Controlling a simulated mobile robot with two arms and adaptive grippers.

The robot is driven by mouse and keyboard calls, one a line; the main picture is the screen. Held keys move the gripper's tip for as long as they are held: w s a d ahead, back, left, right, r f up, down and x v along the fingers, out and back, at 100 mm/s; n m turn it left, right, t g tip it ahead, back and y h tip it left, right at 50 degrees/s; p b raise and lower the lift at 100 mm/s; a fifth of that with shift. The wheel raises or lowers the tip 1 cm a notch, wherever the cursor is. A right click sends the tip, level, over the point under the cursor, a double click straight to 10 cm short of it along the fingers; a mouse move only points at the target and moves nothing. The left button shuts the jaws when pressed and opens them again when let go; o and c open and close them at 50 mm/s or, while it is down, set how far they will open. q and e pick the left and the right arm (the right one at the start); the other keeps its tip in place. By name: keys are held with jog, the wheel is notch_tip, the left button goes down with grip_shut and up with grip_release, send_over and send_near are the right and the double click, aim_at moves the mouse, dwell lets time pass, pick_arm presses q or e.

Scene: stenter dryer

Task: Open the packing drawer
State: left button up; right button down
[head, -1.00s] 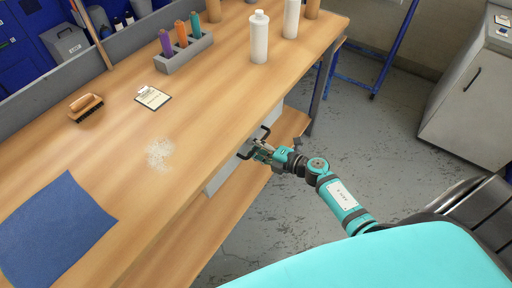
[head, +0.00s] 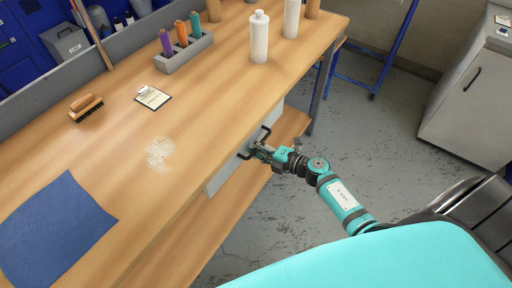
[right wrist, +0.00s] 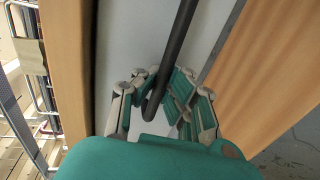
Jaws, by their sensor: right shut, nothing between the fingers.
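The packing drawer (head: 222,174) is a pale grey front under the wooden bench top; it looks shut. Its dark bar handle (head: 266,132) shows on both sides of my right gripper (head: 257,149), which covers the handle's middle. In the right wrist view the dark handle (right wrist: 177,45) runs down from the top and bends near the fingers, with the pale drawer front (right wrist: 130,40) behind. My right gripper (right wrist: 163,85) is at the handle, shut with nothing held. My left gripper is out of view.
The bench top (head: 200,120) overhangs the drawer. On it stand a white bottle (head: 259,38), a holder with coloured spools (head: 185,55), a brush (head: 86,106), a clipboard (head: 153,97) and blue cloth (head: 55,232). A lower shelf (head: 190,240) runs below.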

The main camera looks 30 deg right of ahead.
jog(key=f+v, duration=0.2)
jog(key=v, duration=1)
jog(key=f+v, duration=0.3)
jog(key=v, duration=1)
jog(key=shift+s+d, duration=0.35)
jog(key=shift+s, duration=0.1)
jog(key=c, duration=1.4)
grip_release()
jog(key=shift+s, duration=0.1)
jog(key=v, duration=1.1)
jog(key=shift+s+d+r, duration=0.15)
jog(key=shift+s+d, duration=0.1)
jog(key=shift+s, duration=0.05)
